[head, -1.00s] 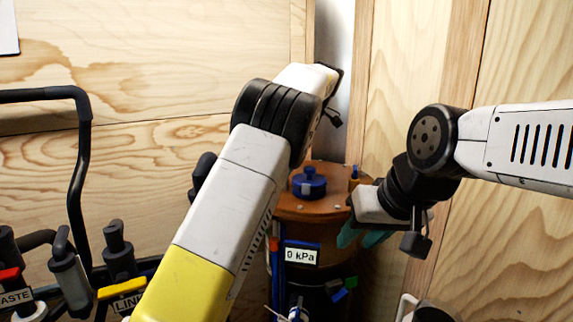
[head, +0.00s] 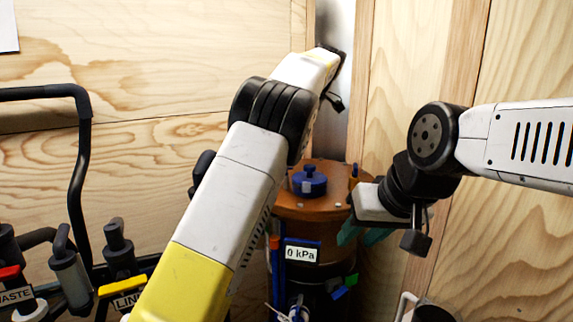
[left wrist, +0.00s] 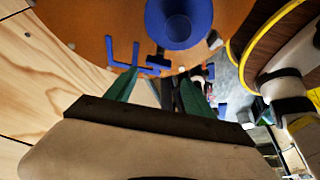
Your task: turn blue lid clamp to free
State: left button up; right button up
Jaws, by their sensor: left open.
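The orange-brown canister lid (head: 290,208) carries a round blue knob (head: 309,181), which also shows in the left wrist view (left wrist: 180,22). Blue clamp parts (left wrist: 122,56) sit at the lid's edge in the left wrist view, just beyond my fingertips; I cannot tell whether they are turned to free. My left gripper (left wrist: 160,88) has its green fingers apart, with nothing held between them. In the head view its fingers are hidden behind my arm. My right gripper (head: 362,236) has teal fingers apart, beside the canister's right side.
A 0 kPa label (head: 301,254) is on the canister front. A black pipe frame (head: 78,150) and labelled valves (head: 122,288) stand at the left. Wooden walls (head: 150,60) close in behind and at the right.

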pick_arm(q)
jog(key=s+r, duration=0.1)
jog(key=s, duration=1.4)
jog(key=shift+s+a+r, duration=0.2)
jog(key=shift+a+r, duration=0.05)
jog(key=shift+a, duration=0.1)
